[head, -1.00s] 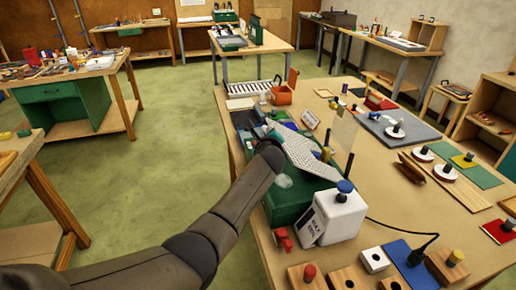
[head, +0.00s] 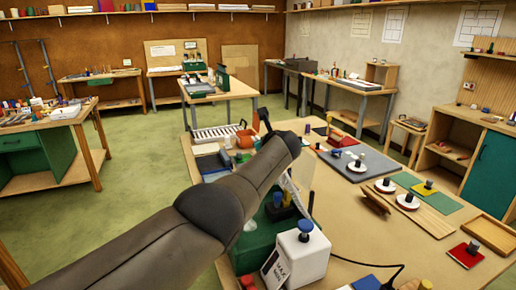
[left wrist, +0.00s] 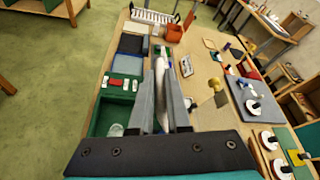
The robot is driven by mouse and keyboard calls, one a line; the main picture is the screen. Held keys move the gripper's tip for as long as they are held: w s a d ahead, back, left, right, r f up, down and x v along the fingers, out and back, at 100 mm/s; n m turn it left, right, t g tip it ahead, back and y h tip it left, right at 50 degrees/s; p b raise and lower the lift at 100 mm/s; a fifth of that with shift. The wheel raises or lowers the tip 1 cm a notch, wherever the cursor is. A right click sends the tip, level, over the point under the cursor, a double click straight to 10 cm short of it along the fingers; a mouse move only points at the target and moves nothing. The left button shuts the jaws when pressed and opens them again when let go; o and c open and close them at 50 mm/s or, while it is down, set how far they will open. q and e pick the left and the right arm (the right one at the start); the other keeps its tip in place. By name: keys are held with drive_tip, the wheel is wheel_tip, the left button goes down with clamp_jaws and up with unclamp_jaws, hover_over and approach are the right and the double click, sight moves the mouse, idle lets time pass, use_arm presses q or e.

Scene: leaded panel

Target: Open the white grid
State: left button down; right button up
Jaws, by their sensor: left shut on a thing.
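The white grid shows edge-on in the left wrist view (left wrist: 160,85), raised steeply between my gripper's fingers. In the head view a thin pale strip of the grid (head: 294,192) shows below my arm; the rest is hidden. The green box (left wrist: 96,128) lies open to view beneath it, with small red, white and green pieces and a clear cup inside; its front shows in the head view (head: 262,243). My left gripper (left wrist: 161,72) is shut on the grid above the box. In the head view my left forearm hides most of the gripper. My right gripper is out of view.
An orange container (head: 244,140) and a white slatted rack (head: 215,133) lie behind. Knobbed discs and boards occupy the table's right side. Open floor (head: 140,205) lies left.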

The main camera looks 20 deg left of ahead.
use_arm(q)
drive_tip(key=shift+w+d+r, duration=0.2)
drive_tip(key=shift+w+d, duration=0.1)
drive_tip(key=shift+d, duration=0.05)
drive_tip(key=c, duration=0.9)
unclamp_jaws()
drive_tip(key=p+v, duration=0.2)
drive_tip(key=p, duration=0.3)
drive_tip(key=shift+s+d+r, duration=0.1)
drive_tip(key=shift+s+r, duration=0.1)
drive_tip(key=shift+p+v, duration=0.7)
drive_tip(key=shift+v, duration=5.65)
